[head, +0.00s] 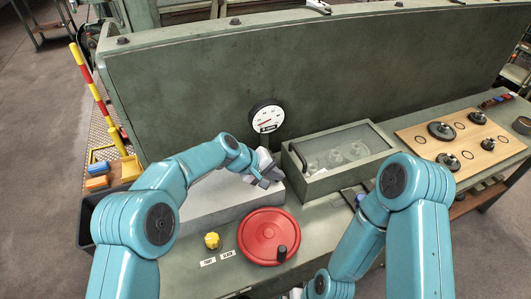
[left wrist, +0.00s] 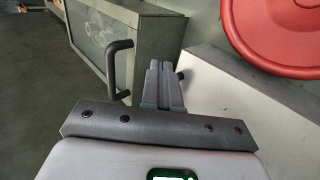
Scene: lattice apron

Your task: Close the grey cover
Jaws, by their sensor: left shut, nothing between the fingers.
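The light grey cover (head: 195,208) is a broad, flat-topped piece on the green bench in the head view, partly hidden by my left arm. It also shows as a pale slab in the left wrist view (left wrist: 212,105), with a small dark knob (left wrist: 181,74) by its edge. I cannot tell how far open it stands. My left gripper (head: 268,180) is over the cover's right end, its fingers shut and empty. In the left wrist view the fingertips (left wrist: 163,66) point between the slab's knob and a black handle. My right gripper's fingers are out of view.
A green box (head: 317,184) with a clear lid stands right of my left gripper; its black handle (left wrist: 118,68) is near the fingers. A red handwheel (head: 262,238) and yellow knob (head: 212,240) sit in front. A gauge (head: 266,117) and tall green panel stand behind.

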